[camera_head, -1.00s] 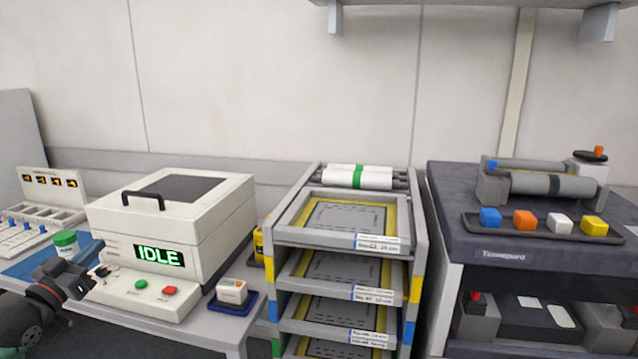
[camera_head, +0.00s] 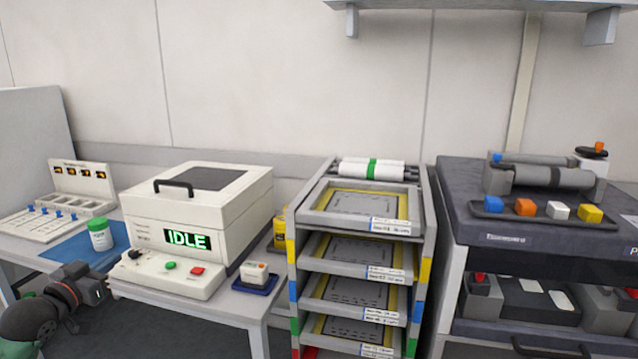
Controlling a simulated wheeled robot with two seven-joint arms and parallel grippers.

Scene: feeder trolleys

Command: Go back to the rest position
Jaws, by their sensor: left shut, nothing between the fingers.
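My left gripper (camera_head: 96,290) is at the lower left, in front of the edge of the left table (camera_head: 215,309). It is shut with nothing in it and touches none of the things on the table. The arm behind it comes in from the lower left corner. My right gripper does not show.
A white machine (camera_head: 200,215) with a green IDLE display stands on the left table. A white jar with a green lid (camera_head: 100,236) stands on a blue mat (camera_head: 72,250). A rack of trays (camera_head: 318,232) stands mid-view. A dark trolley (camera_head: 462,213) with coloured blocks is on the right.

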